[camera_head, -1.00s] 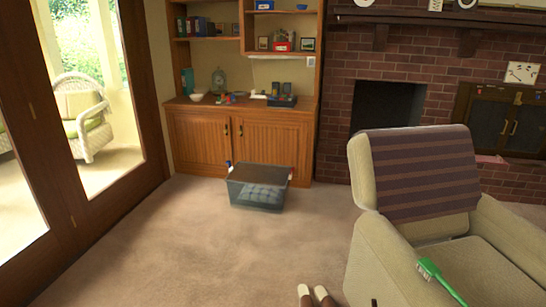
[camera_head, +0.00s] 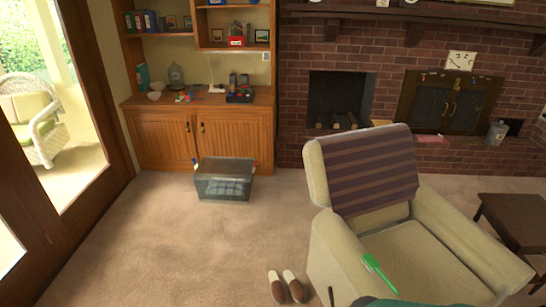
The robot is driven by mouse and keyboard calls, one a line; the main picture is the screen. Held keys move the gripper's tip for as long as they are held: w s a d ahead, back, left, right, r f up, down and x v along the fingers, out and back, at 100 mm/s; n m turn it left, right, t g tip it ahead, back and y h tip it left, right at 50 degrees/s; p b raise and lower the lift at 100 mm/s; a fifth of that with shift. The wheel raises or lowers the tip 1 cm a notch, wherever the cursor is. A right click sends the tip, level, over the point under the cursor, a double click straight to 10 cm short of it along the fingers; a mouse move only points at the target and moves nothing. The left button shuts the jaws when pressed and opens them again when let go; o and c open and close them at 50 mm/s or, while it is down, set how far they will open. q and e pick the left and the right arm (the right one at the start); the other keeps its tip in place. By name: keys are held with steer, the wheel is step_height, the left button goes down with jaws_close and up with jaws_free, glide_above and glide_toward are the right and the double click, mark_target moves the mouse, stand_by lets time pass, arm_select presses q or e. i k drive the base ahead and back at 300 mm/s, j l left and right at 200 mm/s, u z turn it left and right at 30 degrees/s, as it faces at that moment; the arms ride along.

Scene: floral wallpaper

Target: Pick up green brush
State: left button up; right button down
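I see no gripper in the head view, so neither is seen touching the brush. A teal shape at the bottom edge is cut off, and I cannot tell what it is.
A pair of slippers (camera_head: 285,287) lies on the carpet left of the chair. A clear bin (camera_head: 223,180) stands before the wooden cabinet (camera_head: 160,140). A dark table (camera_head: 515,218) is at right. The carpet at left is open.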

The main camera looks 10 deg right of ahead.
mark_target(370, 263)
steer(key=z, duration=1.25)
